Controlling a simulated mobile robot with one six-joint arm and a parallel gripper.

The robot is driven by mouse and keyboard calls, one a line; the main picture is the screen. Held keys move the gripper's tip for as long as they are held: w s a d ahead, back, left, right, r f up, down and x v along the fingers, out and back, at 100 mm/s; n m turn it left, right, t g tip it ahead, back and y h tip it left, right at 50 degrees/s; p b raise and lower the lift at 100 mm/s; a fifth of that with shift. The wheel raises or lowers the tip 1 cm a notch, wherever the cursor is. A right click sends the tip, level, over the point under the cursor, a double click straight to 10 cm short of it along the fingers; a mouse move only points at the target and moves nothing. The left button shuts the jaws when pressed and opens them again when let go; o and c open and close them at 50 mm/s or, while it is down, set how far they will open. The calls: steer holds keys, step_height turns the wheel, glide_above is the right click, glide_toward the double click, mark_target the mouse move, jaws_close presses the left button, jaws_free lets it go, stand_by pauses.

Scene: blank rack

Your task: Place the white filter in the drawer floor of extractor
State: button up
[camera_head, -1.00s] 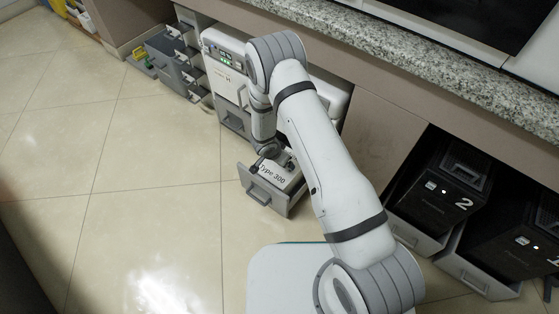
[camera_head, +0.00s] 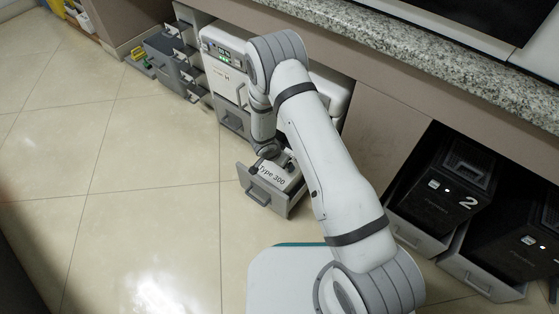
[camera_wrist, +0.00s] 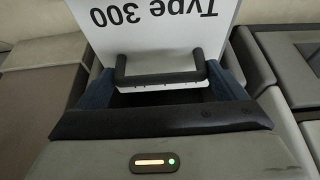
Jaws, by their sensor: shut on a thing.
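My gripper (camera_wrist: 160,72) is shut on the filter at this handle, one finger at each side. In the head view my gripper (camera_head: 277,156) is just above the drawer and partly hidden by my arm. The filter appears within the drawer walls; its underside is hidden, so I cannot tell whether it touches the drawer floor.
Grey open drawers (camera_head: 170,55) stand left of the extractor. Black units (camera_head: 450,190) sit in grey trays under the counter at the right. A granite counter edge (camera_head: 440,65) runs above. The tiled floor (camera_head: 130,190) at the left is clear.

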steer(key=shift+f, duration=0.2)
steer(key=o, duration=1.3)
steer(key=shift+c, duration=0.2)
steer(key=shift+r, duration=0.1)
